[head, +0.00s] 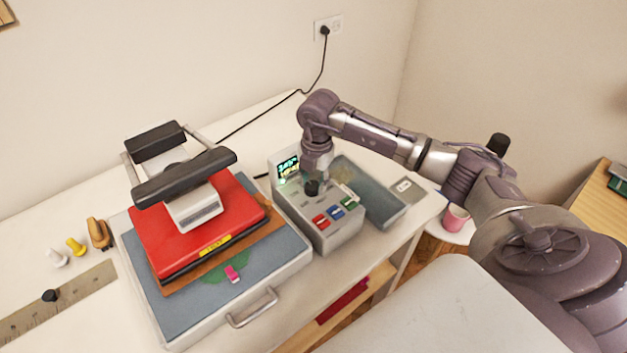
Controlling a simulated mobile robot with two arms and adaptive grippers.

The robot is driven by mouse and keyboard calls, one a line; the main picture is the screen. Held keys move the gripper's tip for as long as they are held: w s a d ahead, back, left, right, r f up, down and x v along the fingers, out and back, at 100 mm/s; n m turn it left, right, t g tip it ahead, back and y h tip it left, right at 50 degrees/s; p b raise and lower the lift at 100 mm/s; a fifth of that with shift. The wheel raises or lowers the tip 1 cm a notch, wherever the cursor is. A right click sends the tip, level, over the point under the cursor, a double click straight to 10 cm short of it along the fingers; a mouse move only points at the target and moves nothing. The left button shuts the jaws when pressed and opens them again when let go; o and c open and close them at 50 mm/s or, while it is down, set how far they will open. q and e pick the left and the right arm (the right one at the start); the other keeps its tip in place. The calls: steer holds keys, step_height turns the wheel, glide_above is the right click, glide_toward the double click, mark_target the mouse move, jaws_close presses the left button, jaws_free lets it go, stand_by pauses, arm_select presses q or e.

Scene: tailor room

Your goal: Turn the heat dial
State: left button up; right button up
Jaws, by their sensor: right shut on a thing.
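The control box (328,232) is a light grey unit with a small lit screen (287,167) and red, blue and green buttons (335,213) on its sloped front. My right gripper (313,184) points down over the box's upper part, beside the screen. It is shut on the dark heat dial (312,189), which is mostly hidden under the fingers. The heat press (200,225), with a red upper plate and black handle, stands left of the box. My left gripper is out of view.
A grey flat tray (372,206) lies right of the box. A black cable runs to the wall socket (327,29). A pink cup (455,218) stands beyond the table's right edge.

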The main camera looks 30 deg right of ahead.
mark_target(317, 184)
steer(key=shift+w+d+r, duration=0.1)
steer(key=o, duration=1.1)
steer(key=shift+o, duration=0.2)
step_height(317, 184, up, 12)
steer(key=shift+s+d, duration=0.15)
steer(key=shift+s, duration=0.2)
